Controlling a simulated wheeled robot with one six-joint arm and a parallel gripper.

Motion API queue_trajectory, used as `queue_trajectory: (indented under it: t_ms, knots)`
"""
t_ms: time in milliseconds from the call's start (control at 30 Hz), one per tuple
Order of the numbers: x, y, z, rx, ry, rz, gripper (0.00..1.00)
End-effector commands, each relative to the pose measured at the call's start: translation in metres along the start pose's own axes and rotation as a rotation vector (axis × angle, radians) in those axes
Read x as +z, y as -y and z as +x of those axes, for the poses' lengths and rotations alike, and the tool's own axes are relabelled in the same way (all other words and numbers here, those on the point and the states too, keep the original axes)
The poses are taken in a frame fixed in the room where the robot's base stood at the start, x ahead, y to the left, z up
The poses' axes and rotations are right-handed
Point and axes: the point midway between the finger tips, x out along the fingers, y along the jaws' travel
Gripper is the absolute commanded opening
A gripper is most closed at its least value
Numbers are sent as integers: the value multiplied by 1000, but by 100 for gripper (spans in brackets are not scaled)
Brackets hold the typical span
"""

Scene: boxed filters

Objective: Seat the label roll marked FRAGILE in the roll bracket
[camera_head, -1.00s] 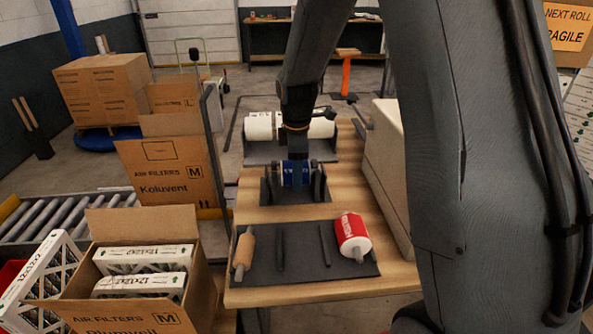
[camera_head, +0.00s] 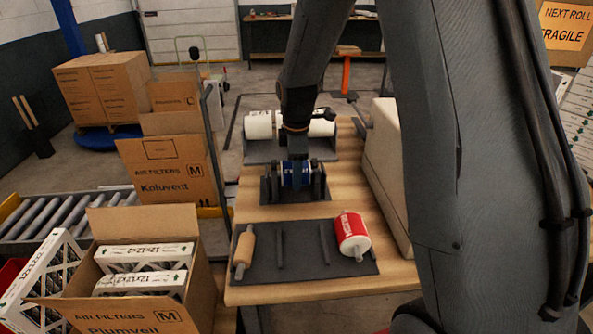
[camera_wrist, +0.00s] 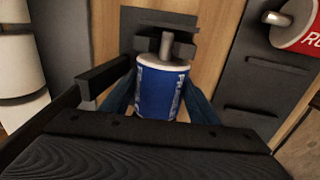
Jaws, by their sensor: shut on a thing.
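A blue label roll (camera_head: 296,173) with white print sits at the dark roll bracket (camera_head: 268,190) on the wooden table. My gripper (camera_head: 295,182) points down over the roll and is shut on it. In the wrist view the blue roll (camera_wrist: 160,92) is between my fingers (camera_wrist: 158,100), with its grey spindle end (camera_wrist: 167,45) at an upright of the bracket (camera_wrist: 150,20). I cannot tell whether the spindle rests fully in the slots. The print on the roll is too small to read. A sign (camera_head: 566,26) at upper right reads "NEXT ROLL FRAGILE".
A dark tray (camera_head: 300,262) in front holds a red roll (camera_head: 351,232) and a tan roll (camera_head: 244,250). White rolls (camera_head: 260,125) lie on a rack behind the bracket. A beige machine casing (camera_head: 386,165) stands close on the right. Filter cartons (camera_head: 170,170) stand left.

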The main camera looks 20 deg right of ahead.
Motion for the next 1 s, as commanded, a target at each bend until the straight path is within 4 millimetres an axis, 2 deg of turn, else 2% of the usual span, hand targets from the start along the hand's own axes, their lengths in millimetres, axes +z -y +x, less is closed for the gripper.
queue_trajectory:
  t_ms: [67,100,200,567,667,1000]
  knots:
    - [0,-1,0,1,0,0,14]
    - [0,-1,0,1,0,0,60]
    - [0,0,0,1,0,0,77]
    - [0,0,-3,1,0,0,77]
    - [0,-1,-12,3,-1,0,77]
    - [0,-1,-62,4,-1,0,77]
